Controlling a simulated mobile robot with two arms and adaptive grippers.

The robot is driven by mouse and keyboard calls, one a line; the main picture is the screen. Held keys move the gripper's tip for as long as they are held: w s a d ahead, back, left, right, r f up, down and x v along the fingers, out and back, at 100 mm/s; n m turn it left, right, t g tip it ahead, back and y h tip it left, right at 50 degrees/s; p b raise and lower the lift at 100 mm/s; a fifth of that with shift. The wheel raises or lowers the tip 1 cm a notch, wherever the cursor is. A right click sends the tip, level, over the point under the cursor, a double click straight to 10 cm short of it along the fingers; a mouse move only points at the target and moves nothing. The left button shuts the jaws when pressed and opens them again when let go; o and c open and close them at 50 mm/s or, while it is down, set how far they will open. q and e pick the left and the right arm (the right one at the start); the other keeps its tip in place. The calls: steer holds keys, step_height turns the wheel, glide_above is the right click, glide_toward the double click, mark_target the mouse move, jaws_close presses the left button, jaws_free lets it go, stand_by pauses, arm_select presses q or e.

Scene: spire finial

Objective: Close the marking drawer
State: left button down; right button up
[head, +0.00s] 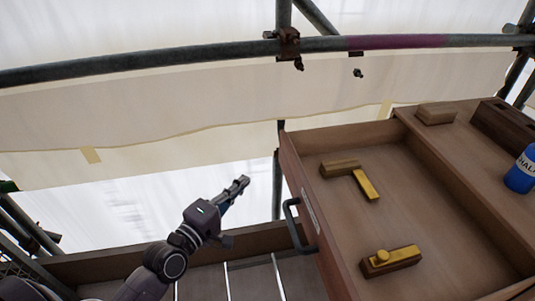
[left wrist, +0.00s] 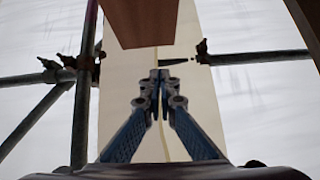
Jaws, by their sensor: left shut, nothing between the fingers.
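The marking drawer (head: 306,200) is pulled open at the right of the head view. Its dark bar handle (head: 292,226) is on the front face, which is turned to the left. Inside lie a wood-and-brass square (head: 341,168) and a wooden block with brass on top (head: 391,262). My left gripper (head: 241,182) is shut and empty, up and to the left of the handle, apart from the drawer front. In the left wrist view its fingertips (left wrist: 158,80) meet, below a brown wooden piece (left wrist: 140,22) that may be part of the drawer. My right gripper is not in view.
A wooden block (head: 435,114), a dark wooden box (head: 506,128) and a blue chalk bottle (head: 522,170) stand on the worktop behind the drawer. A scaffold tube (head: 200,58) crosses above. Space left of the drawer front looks open.

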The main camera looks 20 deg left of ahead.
arm_select(q)
steer(key=w+d+r, duration=0.1)
steer(key=w+d, duration=0.4)
steer(key=w, duration=0.7)
steer(key=shift+d+r+b, duration=0.2)
steer(key=shift+r+b, duration=0.1)
steer(key=shift+r, duration=0.1)
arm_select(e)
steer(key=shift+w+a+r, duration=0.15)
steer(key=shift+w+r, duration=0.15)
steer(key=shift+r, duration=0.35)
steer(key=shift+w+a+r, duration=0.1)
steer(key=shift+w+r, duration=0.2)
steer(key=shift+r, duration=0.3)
arm_select(q)
steer(key=shift+w, duration=0.1)
